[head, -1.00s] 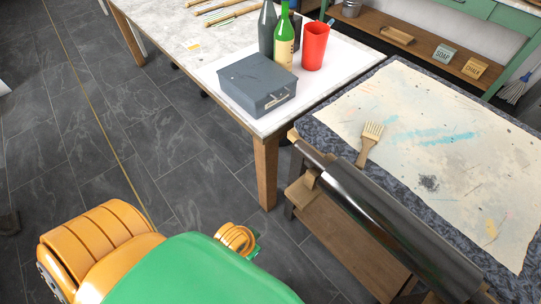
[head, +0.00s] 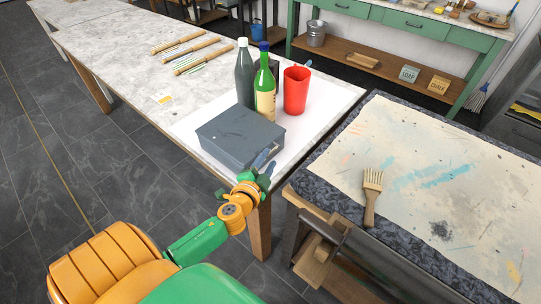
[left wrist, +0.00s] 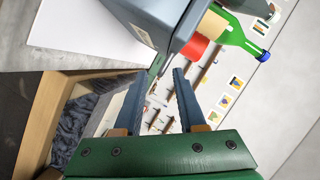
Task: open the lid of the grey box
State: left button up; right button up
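The grey box (head: 238,136) stands on a white sheet near the corner of the pale table, and its lid is shut. My left gripper (head: 264,165) is just off the box's front right corner, in front of the side where the handle was visible earlier. In the left wrist view the fingers (left wrist: 161,74) are apart with nothing between them. The box's blue-grey side (left wrist: 150,30) is just beyond the fingertips there. The gripper hides part of the box's front in the head view. My right gripper is not in view.
A dark bottle (head: 244,75), a green bottle (head: 265,90) and a red cup (head: 297,90) stand close behind the box. Rolling-pin-like tools (head: 186,47) lie farther back. A stained sheet (head: 430,170) with a brush (head: 371,190) lies on the right-hand bench.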

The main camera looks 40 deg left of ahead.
pick_arm(q)
jog(key=shift+x, duration=1.35)
grip_shut()
jog(key=shift+d+f, duration=0.1)
jog(key=shift+f, duration=0.15)
